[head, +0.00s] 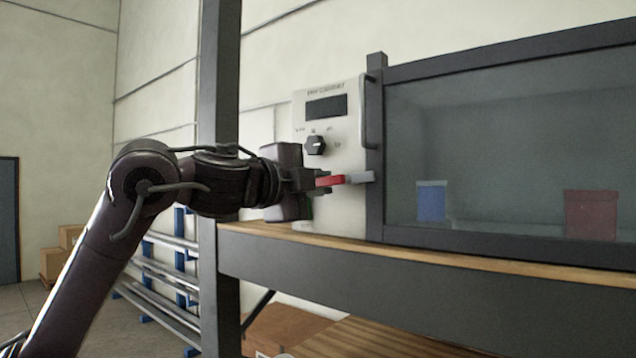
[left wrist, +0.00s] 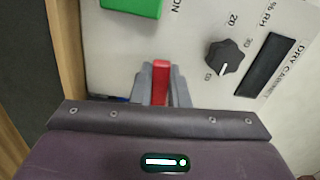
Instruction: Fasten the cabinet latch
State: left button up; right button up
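The dry cabinet (head: 340,215) has a pale front panel with a display, a dial and a grey door handle (head: 368,115). The latch has a red grip (head: 331,181) and a grey bar (head: 360,178) that reaches to the dark post at the window's left side. The bar lies about level. My left gripper (head: 314,181) is at the red grip, in front of the panel. In the left wrist view the red grip (left wrist: 161,80) sits between my two grey fingers, which look closed on it. The latch's pivot is hidden. My right gripper is not in view.
Behind the cabinet window (head: 490,150) stand a blue container (head: 431,202) and a red container (head: 590,214). The cabinet rests on a wooden shelf (head: 430,253). A dark upright post (head: 219,80) stands behind my left arm. A green part (left wrist: 133,6) shows on the panel.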

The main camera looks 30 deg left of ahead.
pick_arm(q)
grip_shut()
jog(key=shift+r+m, duration=0.2)
jog(key=shift+m, duration=0.2)
jog(key=shift+r+m+p, duration=0.1)
jog(key=shift+m+p, duration=0.2)
jog(key=shift+p, duration=0.05)
jog(key=o, duration=0.6)
grip_release()
